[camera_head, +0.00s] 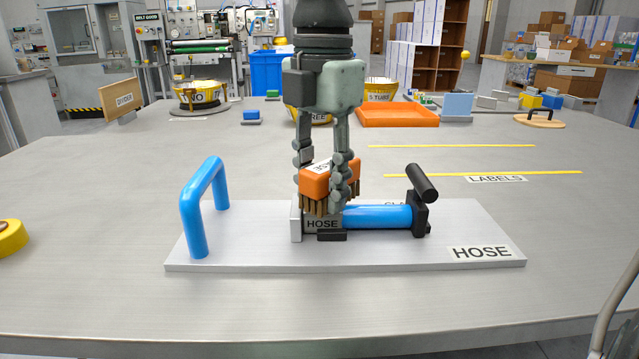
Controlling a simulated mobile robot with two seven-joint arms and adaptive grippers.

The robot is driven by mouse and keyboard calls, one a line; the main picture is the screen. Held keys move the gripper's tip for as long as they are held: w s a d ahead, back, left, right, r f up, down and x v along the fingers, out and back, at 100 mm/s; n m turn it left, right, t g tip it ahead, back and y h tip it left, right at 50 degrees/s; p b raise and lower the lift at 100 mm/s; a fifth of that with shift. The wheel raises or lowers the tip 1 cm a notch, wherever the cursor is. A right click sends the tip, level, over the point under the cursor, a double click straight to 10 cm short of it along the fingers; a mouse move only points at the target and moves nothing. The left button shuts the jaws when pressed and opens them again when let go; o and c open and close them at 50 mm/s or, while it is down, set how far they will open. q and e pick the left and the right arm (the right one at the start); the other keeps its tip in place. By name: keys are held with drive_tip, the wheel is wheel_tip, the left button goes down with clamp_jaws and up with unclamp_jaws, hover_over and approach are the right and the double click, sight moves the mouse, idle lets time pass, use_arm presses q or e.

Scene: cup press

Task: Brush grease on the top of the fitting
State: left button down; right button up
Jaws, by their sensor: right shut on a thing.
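My right gripper (326,182) points straight down and is shut on an orange brush (315,183) with brown bristles. The bristles point down at the top of the grey fitting (322,224), which is labelled HOSE; they look to be touching it or just above it. The fitting sits on a pale board (250,245) between a white upright plate (296,225) and a blue cylinder (380,216). A black clamp-like part with a lever (421,185) stands at the cylinder's right end. The brush's label is partly hidden by the fingers. My left gripper is not in view.
A blue handle (203,205) rises from the board's left end. A yellow tape roll (10,238) lies at the left edge. Farther back are an orange tray (397,115), a divider sign (119,99) and yellow tubs.

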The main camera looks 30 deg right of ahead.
sight(320, 167)
drive_tip(key=shift+r+p, duration=1.25)
drive_tip(key=shift+r, duration=1.45)
drive_tip(key=shift+r+p, duration=0.9)
drive_tip(key=shift+r, duration=0.6)
